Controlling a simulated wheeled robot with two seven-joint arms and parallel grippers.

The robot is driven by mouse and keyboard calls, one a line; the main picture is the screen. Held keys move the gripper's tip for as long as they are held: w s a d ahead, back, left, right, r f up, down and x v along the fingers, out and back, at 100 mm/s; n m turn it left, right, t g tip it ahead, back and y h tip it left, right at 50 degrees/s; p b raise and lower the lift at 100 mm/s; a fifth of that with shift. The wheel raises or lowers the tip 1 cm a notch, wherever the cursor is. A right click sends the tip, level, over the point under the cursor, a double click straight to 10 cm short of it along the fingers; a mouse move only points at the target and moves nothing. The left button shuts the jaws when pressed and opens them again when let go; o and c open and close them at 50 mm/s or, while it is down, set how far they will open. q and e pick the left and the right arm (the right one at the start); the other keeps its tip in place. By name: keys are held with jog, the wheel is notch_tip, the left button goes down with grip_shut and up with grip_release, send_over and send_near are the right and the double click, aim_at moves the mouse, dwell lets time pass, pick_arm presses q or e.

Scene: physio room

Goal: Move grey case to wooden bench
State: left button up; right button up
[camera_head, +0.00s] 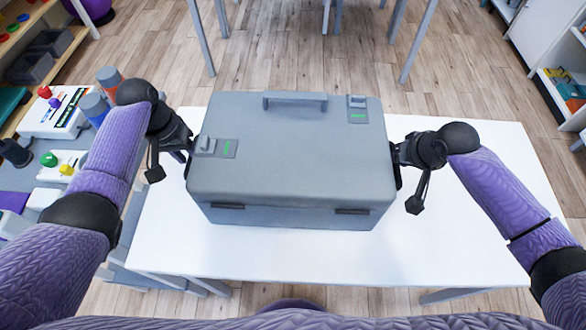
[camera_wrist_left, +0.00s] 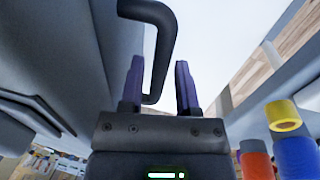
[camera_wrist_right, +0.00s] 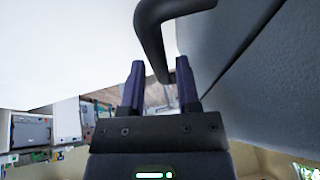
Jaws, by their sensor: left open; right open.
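The grey case (camera_head: 292,150) lies closed on a white table (camera_head: 480,220), with a top handle on its far side and latches on its lid. My left gripper (camera_head: 186,150) is open at the case's left end. In the left wrist view a dark side handle (camera_wrist_left: 150,12) reaches between its spread fingers. My right gripper (camera_head: 400,156) is open at the right end. In the right wrist view another dark side handle (camera_wrist_right: 150,22) reaches between its fingers. The case hides the fingertips in the head view. I cannot identify a wooden bench.
A grey surface on the left holds bottles (camera_head: 94,105) and coloured training devices (camera_head: 58,112). Wooden shelving (camera_head: 30,25) stands at the upper left, and a white cabinet (camera_head: 545,40) at the upper right. Table legs stand beyond the case. Open wooden floor (camera_head: 480,75) lies between.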

pick_arm(q)
jog(key=shift+d+f, duration=0.2)
jog(key=shift+f, duration=0.75)
jog(key=shift+d+f, duration=0.15)
jog(key=shift+f, duration=0.75)
pick_arm(e)
jog(key=shift+x, duration=1.95)
pick_arm(q)
grip_shut()
pick_arm(e)
grip_shut()
